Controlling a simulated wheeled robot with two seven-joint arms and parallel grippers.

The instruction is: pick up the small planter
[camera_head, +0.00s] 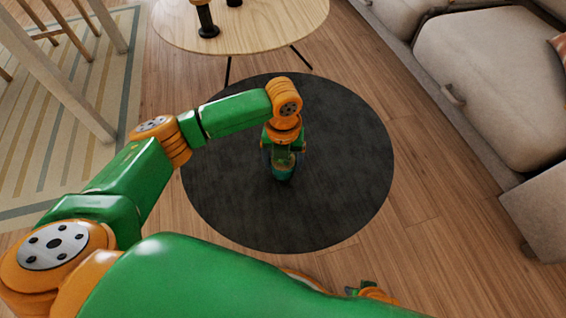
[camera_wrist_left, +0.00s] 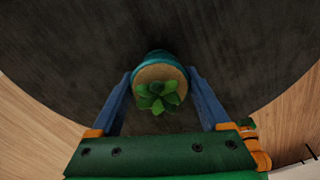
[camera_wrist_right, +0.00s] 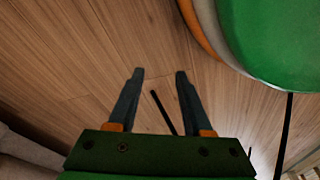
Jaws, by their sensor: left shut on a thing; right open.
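The small planter (camera_wrist_left: 158,62) is a teal pot with brown soil and a green succulent, seen from above in the left wrist view. My left gripper (camera_wrist_left: 160,75) is shut on it, one blue finger on each side of the pot. In the head view the planter (camera_head: 283,174) shows below my left gripper (camera_head: 283,160), over the dark round rug; I cannot tell whether it touches the rug. My right gripper (camera_wrist_right: 158,72) is open and empty above the wooden floor. In the head view only a small part of it shows at the bottom edge.
The dark round rug (camera_head: 340,150) lies on the wood floor (camera_head: 430,220). A round wooden table (camera_head: 260,25) with dark-based items (camera_head: 207,20) stands beyond it. A beige sofa (camera_head: 480,80) is on the right. A striped rug (camera_head: 50,150) and pale furniture legs are on the left.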

